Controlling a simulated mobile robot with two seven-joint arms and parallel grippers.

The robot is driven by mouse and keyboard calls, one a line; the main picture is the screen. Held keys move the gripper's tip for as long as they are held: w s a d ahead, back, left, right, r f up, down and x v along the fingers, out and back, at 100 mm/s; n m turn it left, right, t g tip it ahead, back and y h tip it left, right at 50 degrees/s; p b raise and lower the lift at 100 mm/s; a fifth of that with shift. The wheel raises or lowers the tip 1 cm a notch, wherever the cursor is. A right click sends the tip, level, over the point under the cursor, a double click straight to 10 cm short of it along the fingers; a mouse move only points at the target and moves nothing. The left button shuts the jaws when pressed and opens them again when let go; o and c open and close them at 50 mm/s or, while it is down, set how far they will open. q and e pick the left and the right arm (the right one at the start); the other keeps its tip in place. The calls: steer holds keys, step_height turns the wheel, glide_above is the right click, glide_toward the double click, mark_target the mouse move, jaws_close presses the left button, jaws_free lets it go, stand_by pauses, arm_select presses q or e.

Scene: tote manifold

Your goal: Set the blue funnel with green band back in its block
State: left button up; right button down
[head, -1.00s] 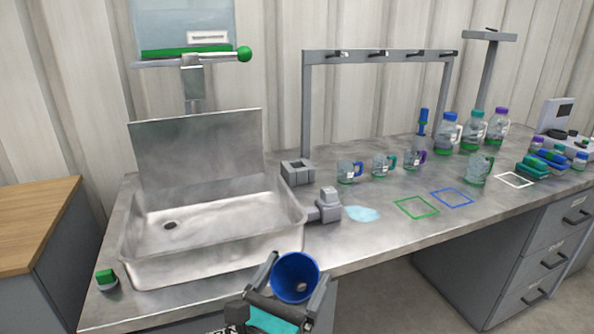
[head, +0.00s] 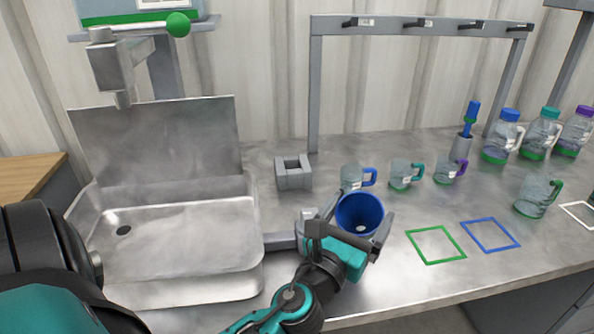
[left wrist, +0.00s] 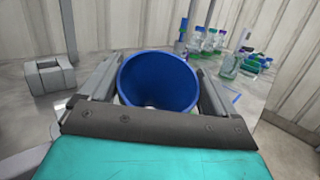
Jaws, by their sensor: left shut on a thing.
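The blue funnel (head: 360,213) is held mouth-up by my left gripper (head: 350,224), which is shut on it over the front part of the counter. It also shows in the left wrist view (left wrist: 159,79) between the two fingers, its wide mouth facing the camera. Its green band and spout are hidden. My right gripper is not in view.
The sink (head: 180,245) is at the left. Mugs (head: 405,174) stand behind and right of the funnel under a hook rack (head: 420,22). Green (head: 436,245) and blue (head: 489,235) outlines mark bare counter to the right. Bottles (head: 541,132) stand at the back right.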

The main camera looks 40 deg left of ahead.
arm_select(q)
steer(key=w+a+r+n+g+y+p, duration=0.1)
steer(key=w+a+r+n+g+y, duration=0.2)
steer(key=a+r, duration=0.3)
steer(key=w+a+r+n+g+y+p, duration=0.1)
steer(key=w+a+r+n+g+y, duration=0.2)
steer(key=a, duration=0.9)
steer(key=w+a+r+n+g+y+p, duration=0.1)
steer(key=w+a+r+n+g+y, duration=0.3)
steer(key=a+r, duration=0.5)
steer(key=shift+w+r+n+g, duration=0.25)
steer(key=shift+w+n+g, duration=0.35)
steer(key=shift+w+g, duration=0.85)
steer(key=shift+s, duration=0.1)
step_height(320, 180, down, 20)
steer(key=b, duration=0.2)
steer(key=shift+r, duration=0.2)
steer(key=o, duration=0.7)
steer(key=shift+f, duration=0.15)
